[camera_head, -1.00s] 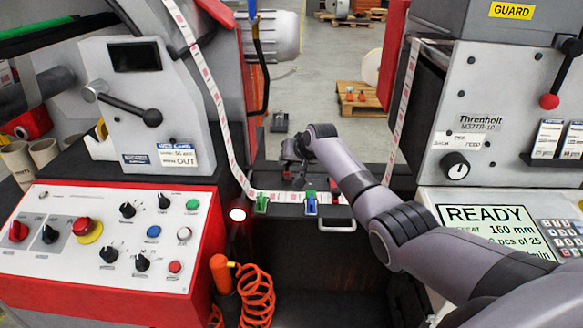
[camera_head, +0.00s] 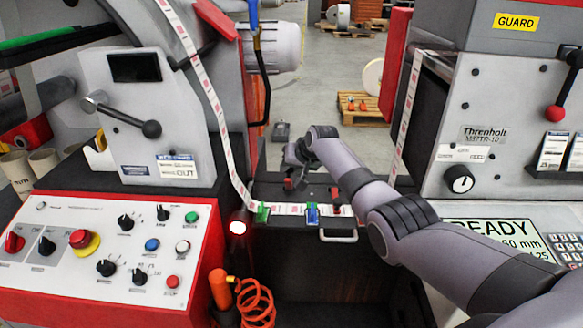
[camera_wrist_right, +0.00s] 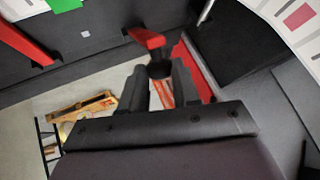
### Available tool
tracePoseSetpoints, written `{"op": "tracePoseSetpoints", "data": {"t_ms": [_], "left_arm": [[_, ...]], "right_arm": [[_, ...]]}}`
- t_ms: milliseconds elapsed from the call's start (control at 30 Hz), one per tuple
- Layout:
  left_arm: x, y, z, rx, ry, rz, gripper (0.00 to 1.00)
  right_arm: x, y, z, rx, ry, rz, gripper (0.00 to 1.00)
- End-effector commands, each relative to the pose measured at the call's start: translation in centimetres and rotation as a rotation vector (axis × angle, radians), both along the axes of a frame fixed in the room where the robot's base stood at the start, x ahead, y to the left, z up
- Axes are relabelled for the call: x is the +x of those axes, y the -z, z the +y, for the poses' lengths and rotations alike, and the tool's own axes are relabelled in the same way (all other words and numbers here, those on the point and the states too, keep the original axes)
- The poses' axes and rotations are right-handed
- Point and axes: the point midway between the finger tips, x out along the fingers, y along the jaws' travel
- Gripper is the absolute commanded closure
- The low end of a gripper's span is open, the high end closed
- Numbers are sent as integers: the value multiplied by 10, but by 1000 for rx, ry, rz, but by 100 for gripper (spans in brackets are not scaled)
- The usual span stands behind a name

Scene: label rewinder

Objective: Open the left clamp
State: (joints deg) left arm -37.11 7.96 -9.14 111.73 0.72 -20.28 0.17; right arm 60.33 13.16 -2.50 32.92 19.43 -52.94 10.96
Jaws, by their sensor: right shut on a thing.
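The splice table (camera_head: 268,190) stands between the two machine halves, with two small red-handled parts at its back. The left one (camera_head: 288,184), apparently the left clamp, is at my right gripper (camera_head: 290,176). In the wrist view a red handle (camera_wrist_right: 147,38) on a dark stem lies at the tips of my right gripper (camera_wrist_right: 162,85), which is shut on it. The fingers partly hide the stem. The other red part (camera_head: 334,192) stands to the right, near my forearm. How far the clamp is open cannot be told. My left gripper is not in view.
A label web (camera_head: 221,125) runs down to the table, by a green clip (camera_head: 262,213) and a blue clip (camera_head: 312,213). A red-edged control panel (camera_head: 110,245) is on the left. An orange coiled hose (camera_head: 256,302) hangs below.

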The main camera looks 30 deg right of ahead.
Motion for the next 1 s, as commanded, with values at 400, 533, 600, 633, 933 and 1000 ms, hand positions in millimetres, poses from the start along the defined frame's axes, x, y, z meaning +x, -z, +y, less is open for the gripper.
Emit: {"op": "tracePoseSetpoints", "data": {"t_ms": [400, 533, 600, 633, 933, 1000], "left_arm": [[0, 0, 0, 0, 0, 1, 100], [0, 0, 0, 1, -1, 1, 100], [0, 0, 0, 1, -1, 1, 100], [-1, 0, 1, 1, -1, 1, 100], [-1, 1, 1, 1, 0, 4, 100], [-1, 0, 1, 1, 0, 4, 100]], "right_arm": [[4, -11, -2, -4, 3, -24, 100], [4, -11, -2, -4, 3, -24, 100], [4, -11, -2, -4, 3, -24, 100], [4, -11, -2, -4, 3, -24, 60], [2, -6, -1, -1, 1, -13, 60], [2, -7, -1, -1, 1, -13, 60]]}}
